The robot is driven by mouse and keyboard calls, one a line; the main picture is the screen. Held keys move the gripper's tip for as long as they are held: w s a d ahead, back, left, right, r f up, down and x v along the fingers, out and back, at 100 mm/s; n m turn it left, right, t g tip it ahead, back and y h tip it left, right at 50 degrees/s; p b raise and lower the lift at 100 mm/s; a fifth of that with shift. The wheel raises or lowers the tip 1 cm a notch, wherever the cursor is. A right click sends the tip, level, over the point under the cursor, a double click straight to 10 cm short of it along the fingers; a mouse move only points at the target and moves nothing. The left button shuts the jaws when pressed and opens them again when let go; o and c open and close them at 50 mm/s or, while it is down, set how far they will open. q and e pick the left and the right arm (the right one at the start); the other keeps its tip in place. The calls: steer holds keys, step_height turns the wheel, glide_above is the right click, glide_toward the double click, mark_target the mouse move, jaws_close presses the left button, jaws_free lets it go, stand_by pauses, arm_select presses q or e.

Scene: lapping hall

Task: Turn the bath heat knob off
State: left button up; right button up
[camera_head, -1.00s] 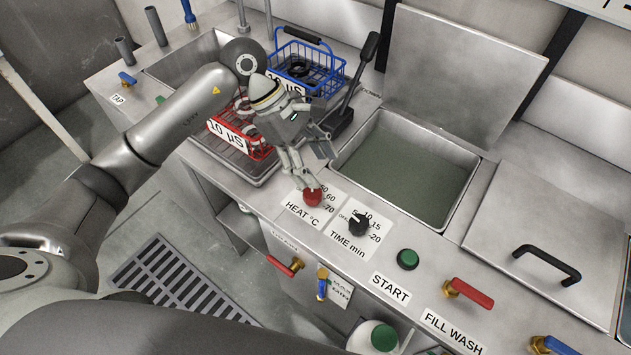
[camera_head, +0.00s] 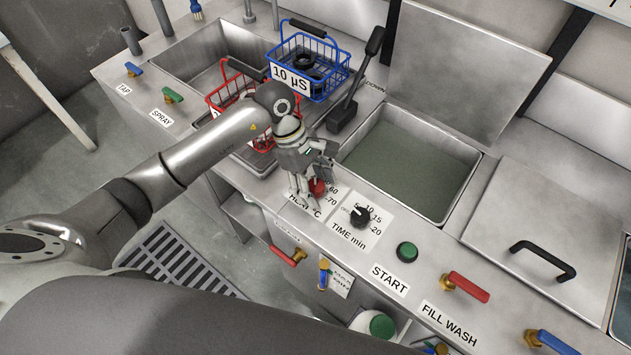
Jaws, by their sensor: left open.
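The red heat knob (camera_head: 317,187) sits on the steel counter by the HEAT °C label (camera_head: 303,205), which is partly covered. My left gripper (camera_head: 307,192) is open and points down at the knob, with its fingers close beside it. I cannot tell whether a finger touches the knob. The gripper hides part of the knob and its scale, so the pointer setting is not clear. My right gripper is not in view.
The black time knob (camera_head: 359,217) and green start button (camera_head: 407,252) lie to the right. An open bath (camera_head: 411,165) of greenish liquid is behind. A red basket (camera_head: 226,88) and a blue basket (camera_head: 318,50) stand behind my left arm.

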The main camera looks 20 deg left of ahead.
arm_select(q)
steer(key=shift+f, duration=0.1)
steer(key=c, duration=1)
steer(key=shift+c, duration=0.2)
steer(key=n+t+b, duration=0.1)
steer(key=n+b, duration=0.1)
steer(key=n, duration=0.1)
steer(key=shift+f, duration=0.1)
steer(key=n+t+b, duration=0.1)
steer(key=n+b, duration=0.1)
steer(key=shift+n, duration=0.4)
steer(key=shift+n+t+b, duration=0.4)
steer(key=shift+n+t, duration=0.1)
steer(key=shift+n, duration=0.5)
